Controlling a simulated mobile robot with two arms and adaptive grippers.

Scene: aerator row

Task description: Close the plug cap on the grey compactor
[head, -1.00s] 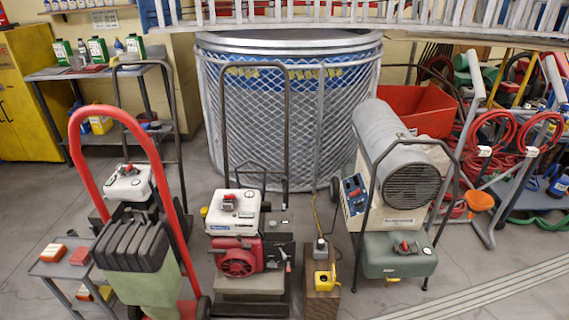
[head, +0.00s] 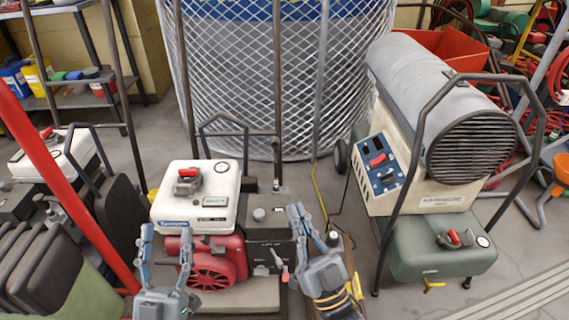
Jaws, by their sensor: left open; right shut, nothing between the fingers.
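The machine in front of me, which looks like a compactor, has a white tank (head: 200,197), a red engine (head: 215,268) and a dark grey housing (head: 268,215). A grey cap with a red lever (head: 187,178) sits on the tank top. I cannot tell which part is the plug cap or whether it is closed. My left gripper (head: 166,240) is open and empty, in front of the tank's left side in the picture. My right gripper (head: 314,226) is shut and empty, right of the grey housing. It partly hides a yellow part (head: 354,290) below it.
A heater with a grey drum (head: 430,95) and a green tank (head: 440,248) stands right. Another white-tanked machine (head: 62,165), a red handle (head: 55,180) and a green container with dark ribs (head: 45,280) stand left. A mesh cage (head: 250,80) stands behind. Floor shows between the machine and heater.

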